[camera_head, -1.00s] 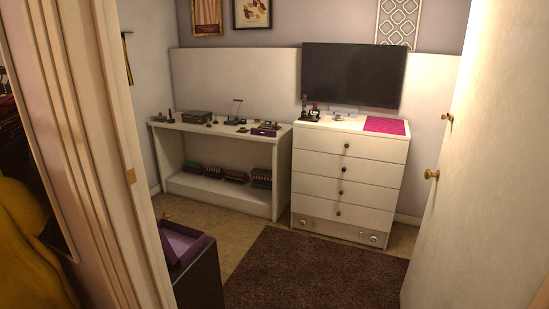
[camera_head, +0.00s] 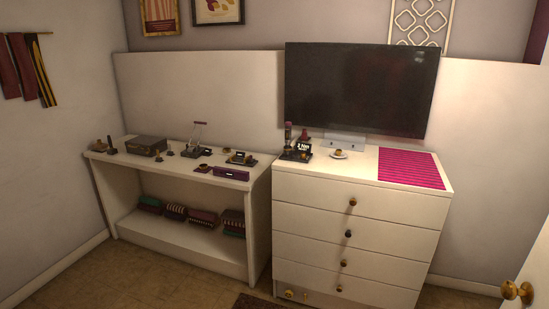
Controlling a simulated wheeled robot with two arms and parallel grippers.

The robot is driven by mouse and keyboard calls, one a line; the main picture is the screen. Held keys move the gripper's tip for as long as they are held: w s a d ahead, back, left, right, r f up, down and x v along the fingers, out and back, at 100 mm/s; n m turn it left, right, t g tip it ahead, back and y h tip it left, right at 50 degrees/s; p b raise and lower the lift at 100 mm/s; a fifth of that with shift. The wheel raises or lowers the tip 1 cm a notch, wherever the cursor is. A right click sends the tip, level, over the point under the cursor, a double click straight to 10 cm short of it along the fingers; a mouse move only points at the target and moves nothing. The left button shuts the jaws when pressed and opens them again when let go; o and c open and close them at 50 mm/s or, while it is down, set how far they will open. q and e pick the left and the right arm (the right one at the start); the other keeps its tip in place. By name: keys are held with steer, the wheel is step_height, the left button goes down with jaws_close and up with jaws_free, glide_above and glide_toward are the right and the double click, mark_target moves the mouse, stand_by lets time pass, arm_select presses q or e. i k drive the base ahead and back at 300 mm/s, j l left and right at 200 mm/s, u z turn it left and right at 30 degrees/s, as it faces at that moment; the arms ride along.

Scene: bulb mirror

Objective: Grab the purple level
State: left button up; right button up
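A small purple bar-shaped object (camera_head: 231,173), which looks like the purple level, lies near the front right edge of the low white shelf table's top (camera_head: 206,181). It is close to the white chest of drawers. Neither of my grippers shows in the head view.
The shelf top also holds a dark box (camera_head: 146,146), a small stand (camera_head: 197,138) and several small items; folded cloths (camera_head: 203,217) lie below. The chest of drawers (camera_head: 312,213) bears a screen (camera_head: 361,90) and a magenta mat (camera_head: 411,167). A door knob (camera_head: 518,292) is at lower right.

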mark_target(236, 174)
steer(key=i+j, duration=0.15)
steer(key=i, duration=0.35)
steer(key=i+j+z, duration=0.15)
steer(key=i, duration=0.35)
steer(key=i+j, duration=0.25)
steer(key=i, duration=0.25)
steer(key=i+j+z, duration=0.1)
steer(key=i, duration=0.4)
steer(key=j, duration=0.1)
